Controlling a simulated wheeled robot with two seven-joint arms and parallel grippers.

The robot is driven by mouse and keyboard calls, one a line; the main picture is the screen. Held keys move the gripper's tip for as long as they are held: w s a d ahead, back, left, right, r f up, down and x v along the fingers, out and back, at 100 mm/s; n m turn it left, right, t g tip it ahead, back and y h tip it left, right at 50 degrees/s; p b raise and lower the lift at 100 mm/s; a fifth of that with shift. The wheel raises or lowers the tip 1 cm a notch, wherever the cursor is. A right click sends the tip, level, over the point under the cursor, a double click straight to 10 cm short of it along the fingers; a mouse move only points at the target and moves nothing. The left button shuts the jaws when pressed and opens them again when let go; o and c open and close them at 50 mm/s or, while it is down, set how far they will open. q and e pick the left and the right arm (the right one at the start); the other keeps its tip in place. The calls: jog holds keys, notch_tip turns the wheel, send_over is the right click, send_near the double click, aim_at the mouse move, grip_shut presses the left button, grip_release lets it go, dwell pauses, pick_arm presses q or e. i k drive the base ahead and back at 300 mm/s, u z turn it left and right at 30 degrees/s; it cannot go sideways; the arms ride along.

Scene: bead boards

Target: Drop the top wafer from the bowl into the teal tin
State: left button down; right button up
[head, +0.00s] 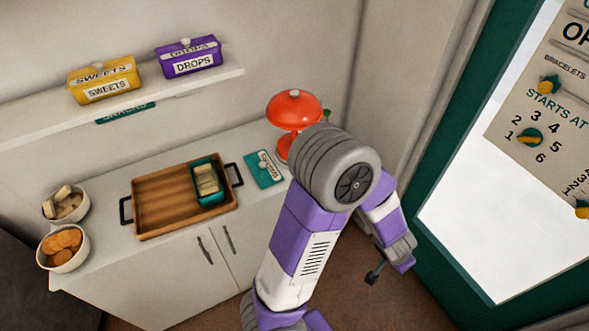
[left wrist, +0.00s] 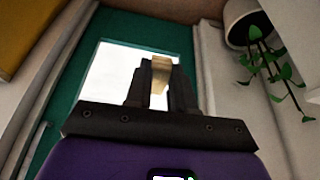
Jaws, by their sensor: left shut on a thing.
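The teal tin (head: 221,197) stands on a wooden tray and has pale wafers in it. A white bowl (head: 80,214) with several pale wafers stands at the counter's left end. One arm of mine rises from the bottom and bends down to the right, away from the counter. Its end is small and dark there, and its fingers are not clear. In the left wrist view my left gripper (left wrist: 161,86) is shut on a tan wafer (left wrist: 160,68) held between the dark fingers. My right gripper is not in view.
A second white bowl (head: 62,262) holds brown biscuits. The wooden tray (head: 160,198) has a wide bare left part. A shelf holds yellow (head: 104,78) and purple (head: 188,56) tins. A plant (left wrist: 265,55) hangs in the left wrist view.

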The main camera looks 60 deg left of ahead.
aim_at(201, 182)
jog(key=u, duration=1.8)
